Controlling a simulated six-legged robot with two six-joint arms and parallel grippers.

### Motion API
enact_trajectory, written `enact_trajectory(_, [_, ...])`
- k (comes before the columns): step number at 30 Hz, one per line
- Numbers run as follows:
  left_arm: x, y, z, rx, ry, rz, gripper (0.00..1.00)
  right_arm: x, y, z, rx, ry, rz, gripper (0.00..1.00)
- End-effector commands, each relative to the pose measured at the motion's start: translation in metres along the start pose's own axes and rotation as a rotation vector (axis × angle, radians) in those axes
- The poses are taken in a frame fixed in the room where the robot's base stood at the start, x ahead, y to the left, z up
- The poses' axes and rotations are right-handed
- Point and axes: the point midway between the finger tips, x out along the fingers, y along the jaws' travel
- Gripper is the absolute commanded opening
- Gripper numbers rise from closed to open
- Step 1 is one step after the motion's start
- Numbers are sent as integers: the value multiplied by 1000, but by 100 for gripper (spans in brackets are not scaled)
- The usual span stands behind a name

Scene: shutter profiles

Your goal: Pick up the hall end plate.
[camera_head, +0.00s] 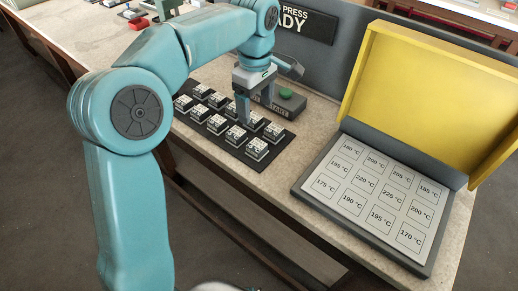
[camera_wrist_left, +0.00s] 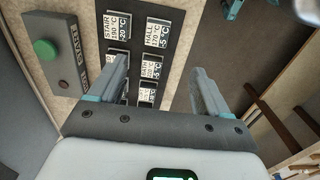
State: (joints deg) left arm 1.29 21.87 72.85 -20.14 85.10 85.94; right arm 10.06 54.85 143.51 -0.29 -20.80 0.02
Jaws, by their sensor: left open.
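A white plate reading HALL (camera_wrist_left: 157,33) stands at the end corner of the black tray in the left wrist view. By its position it matches the front right corner plate (camera_head: 257,149) in the head view, where its label is too small to read. Beside it is a plate reading STAIR (camera_wrist_left: 117,29). My left gripper (camera_head: 243,110) points down over the tray with its fingers apart and nothing between them. In the left wrist view its two fingers (camera_wrist_left: 162,78) straddle plates further along the row. The right gripper does not show.
The black tray (camera_head: 232,152) holds two rows of plates. Behind it is a grey START box with a green button (camera_head: 286,94). To the right is a press with a raised yellow lid (camera_head: 425,90) and a bed of temperature labels (camera_head: 375,195). The bench front edge is close.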

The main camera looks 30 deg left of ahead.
Motion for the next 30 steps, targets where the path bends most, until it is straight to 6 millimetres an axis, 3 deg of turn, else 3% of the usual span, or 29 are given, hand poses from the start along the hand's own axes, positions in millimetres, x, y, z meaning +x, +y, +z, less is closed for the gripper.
enact_trajectory(3, [31, -4, 0, -1, -1, -6, 78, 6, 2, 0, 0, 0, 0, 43])
enact_trajectory(9, [74, -5, 0, 0, -1, -5, 78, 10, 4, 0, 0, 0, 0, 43])
enact_trajectory(17, [98, -2, -1, 0, 0, -2, 78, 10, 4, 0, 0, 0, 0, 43])
enact_trajectory(25, [138, 5, -3, 0, -1, -4, 78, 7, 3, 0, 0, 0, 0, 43])
enact_trajectory(30, [146, 6, -4, 0, 0, 0, 78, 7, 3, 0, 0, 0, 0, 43])
